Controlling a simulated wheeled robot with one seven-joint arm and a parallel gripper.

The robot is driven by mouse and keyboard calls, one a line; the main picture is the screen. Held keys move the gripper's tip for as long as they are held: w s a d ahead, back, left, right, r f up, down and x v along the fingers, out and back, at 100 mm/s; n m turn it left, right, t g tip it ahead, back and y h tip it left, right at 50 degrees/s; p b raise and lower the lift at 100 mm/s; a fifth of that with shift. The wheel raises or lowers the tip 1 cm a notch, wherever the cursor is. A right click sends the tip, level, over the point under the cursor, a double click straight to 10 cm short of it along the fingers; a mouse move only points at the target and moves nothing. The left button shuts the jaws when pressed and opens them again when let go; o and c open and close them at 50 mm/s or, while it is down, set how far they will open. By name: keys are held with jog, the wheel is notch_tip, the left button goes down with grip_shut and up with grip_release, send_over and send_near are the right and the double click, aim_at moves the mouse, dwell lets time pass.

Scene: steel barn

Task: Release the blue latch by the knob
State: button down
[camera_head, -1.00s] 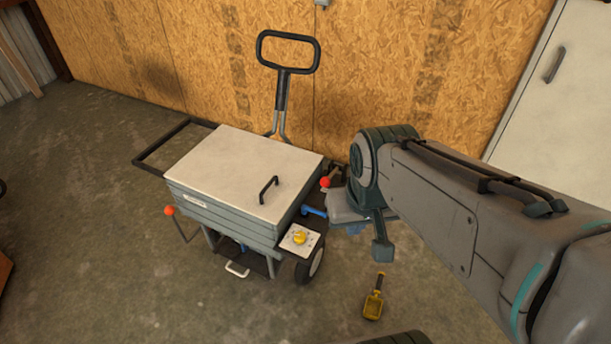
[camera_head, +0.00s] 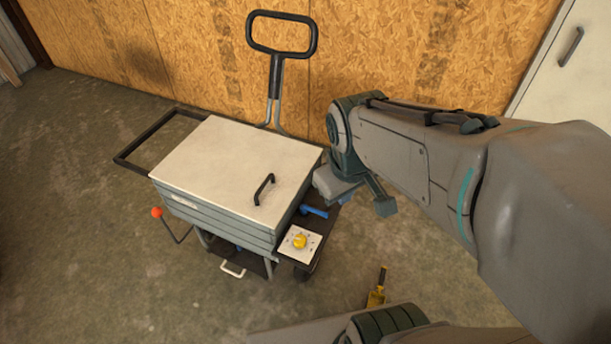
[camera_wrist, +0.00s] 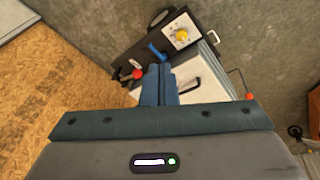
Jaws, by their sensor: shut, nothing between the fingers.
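The blue latch (camera_head: 314,211) is a short bar at the right end of the cart, beside the white dial plate. It also shows in the wrist view (camera_wrist: 157,52), just beyond my fingertips. A red ball knob (camera_wrist: 137,74) on a dark lever is left of my fingers in the wrist view; my arm hides it in the head view. A yellow dial knob (camera_head: 300,241) sits on the white plate and also shows in the wrist view (camera_wrist: 182,35). My gripper (camera_wrist: 158,68) is shut and empty, over the cart's end; I cannot tell whether it touches anything.
The cart has a white lid (camera_head: 235,165) with a black handle (camera_head: 264,189), and a tall pull handle (camera_head: 281,50) near the wooden wall. Another red ball (camera_head: 157,212) is on its left side. A yellow scoop (camera_head: 376,290) lies on the floor. Floor is clear at left.

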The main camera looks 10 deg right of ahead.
aim_at(315, 212)
jog(key=w+a+f+n+b, duration=0.2)
jog(key=w+f+n+b, duration=0.4)
jog(key=f+n, duration=0.6)
jog(key=w+a+f+n+b, duration=0.2)
jog(key=w+f+n+b, duration=0.5)
jog(key=f+n, duration=0.5)
jog(key=shift+w+f+n+g+h, duration=0.3)
jog(key=shift+f+n+h, duration=0.1)
jog(key=shift+f, duration=0.15)
jog(key=shift+s, duration=0.1)
jog(key=b+x, duration=0.5)
jog(key=x, duration=0.5)
jog(key=shift+w+d+r, duration=0.25)
jog(key=shift+w+d, duration=0.75)
jog(key=shift+w, duration=0.25)
jog(key=shift+w+d+r, duration=0.15)
jog(key=shift+w+d, duration=0.15)
jog(key=shift+w, duration=0.1)
jog(key=shift+r+p, duration=0.1)
jog(key=shift+p, duration=0.35)
